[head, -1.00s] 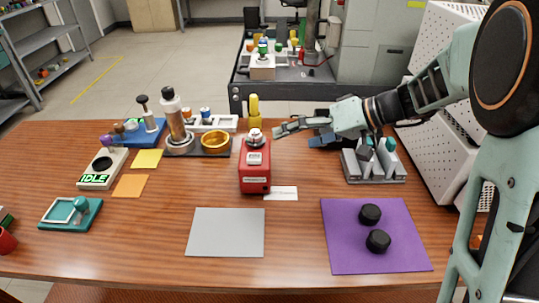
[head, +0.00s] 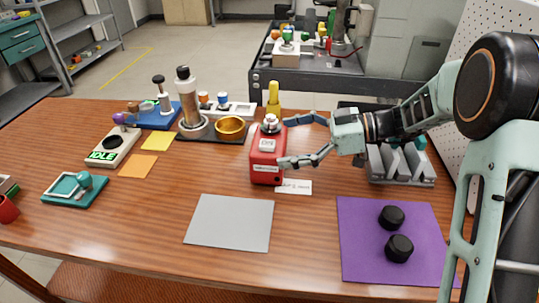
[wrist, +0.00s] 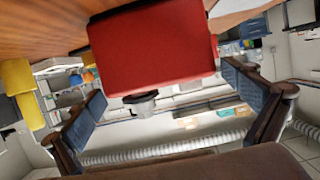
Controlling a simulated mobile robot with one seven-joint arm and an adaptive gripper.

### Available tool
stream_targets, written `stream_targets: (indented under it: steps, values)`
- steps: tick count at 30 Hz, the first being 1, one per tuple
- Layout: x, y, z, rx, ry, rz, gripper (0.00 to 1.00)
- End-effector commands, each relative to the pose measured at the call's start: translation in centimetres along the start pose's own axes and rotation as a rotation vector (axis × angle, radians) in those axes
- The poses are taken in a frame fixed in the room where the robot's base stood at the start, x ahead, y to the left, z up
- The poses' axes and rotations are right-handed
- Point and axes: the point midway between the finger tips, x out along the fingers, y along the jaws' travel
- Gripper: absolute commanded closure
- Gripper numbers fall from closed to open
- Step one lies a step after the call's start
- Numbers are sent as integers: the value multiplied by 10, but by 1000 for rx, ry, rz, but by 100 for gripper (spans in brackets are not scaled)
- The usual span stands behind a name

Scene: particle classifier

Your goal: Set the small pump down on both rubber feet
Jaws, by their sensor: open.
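The small pump is probably the red box-shaped unit (head: 267,165) with a silver fitting on top. Two black round rubber feet (head: 391,217) and (head: 399,248) lie apart on the purple mat (head: 357,225) at the right. My gripper (head: 300,141) is open at the pump's right side, its fingers spread toward it. In the wrist view the pump (wrist: 150,45) fills the upper middle, with the open blue-padded fingers (wrist: 165,103) on either side. Whether a finger touches it I cannot tell.
A white card (head: 294,187) lies by the pump's base. A yellow bottle (head: 273,97) stands behind it, a gold bowl (head: 230,128) on a dark base to the left. A grey rack (head: 402,168) is at the right. The grey mat (head: 228,222) is empty.

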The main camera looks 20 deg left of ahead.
Motion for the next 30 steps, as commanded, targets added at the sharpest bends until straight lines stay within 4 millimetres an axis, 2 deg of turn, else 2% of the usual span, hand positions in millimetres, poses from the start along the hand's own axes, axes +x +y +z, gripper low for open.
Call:
stream_targets:
  steps: [1,6,16,30]
  values:
    - [10,0,1,-1,0,-4,0]
    - [31,1,0,0,0,-2,0]
    - [37,1,-1,1,-1,0,0]
    - [37,1,-1,1,-1,0,52]
